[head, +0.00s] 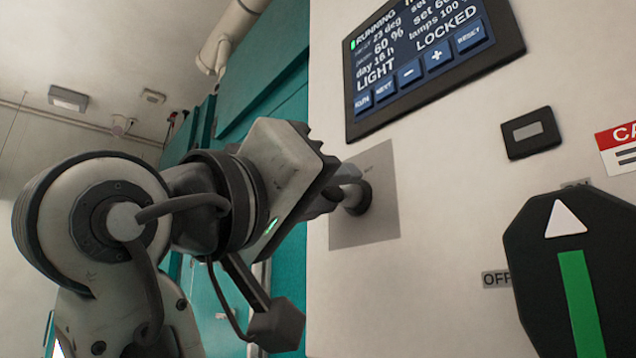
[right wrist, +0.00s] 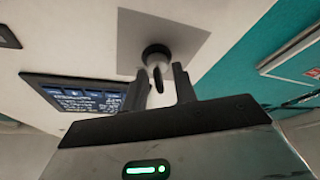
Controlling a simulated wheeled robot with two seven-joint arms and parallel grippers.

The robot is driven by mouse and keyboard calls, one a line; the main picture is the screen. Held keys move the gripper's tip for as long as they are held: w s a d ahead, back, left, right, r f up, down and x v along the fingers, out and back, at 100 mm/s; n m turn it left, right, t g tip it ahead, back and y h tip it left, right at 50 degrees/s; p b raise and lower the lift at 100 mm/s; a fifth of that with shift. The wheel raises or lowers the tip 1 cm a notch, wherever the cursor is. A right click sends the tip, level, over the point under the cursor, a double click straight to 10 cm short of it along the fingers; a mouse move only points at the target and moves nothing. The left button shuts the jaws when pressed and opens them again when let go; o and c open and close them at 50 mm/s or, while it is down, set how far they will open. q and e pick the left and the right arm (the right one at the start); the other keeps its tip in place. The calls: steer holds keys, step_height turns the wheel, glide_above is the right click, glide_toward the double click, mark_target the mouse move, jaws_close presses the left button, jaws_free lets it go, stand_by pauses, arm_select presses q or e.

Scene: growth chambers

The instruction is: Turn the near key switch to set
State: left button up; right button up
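The near key switch is a dark round barrel (head: 357,198) on a grey square plate (head: 375,225), which is fixed to the pale chamber panel. In the right wrist view the barrel (right wrist: 156,54) has a thin dark key (right wrist: 158,80) sticking out towards me. My right gripper (head: 338,192) is in front of the switch. In the right wrist view its two fingers (right wrist: 160,83) are apart, one on each side of the key, with a visible gap on both sides. In the head view the fingers partly hide the key. The plate's label is too small to read. My left gripper is not in view.
A display (head: 430,55) above the switch reads RUNNING and LOCKED, with a row of buttons. To the right are a small dark module (head: 531,133), a red and white label (head: 622,150) and a large black rotary handle (head: 575,270) with a green stripe. Teal panels (head: 285,105) stand behind.

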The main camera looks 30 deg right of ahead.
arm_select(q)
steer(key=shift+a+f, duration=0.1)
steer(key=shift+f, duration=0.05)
arm_select(e)
steer(key=shift+d, duration=0.1)
jaws_close()
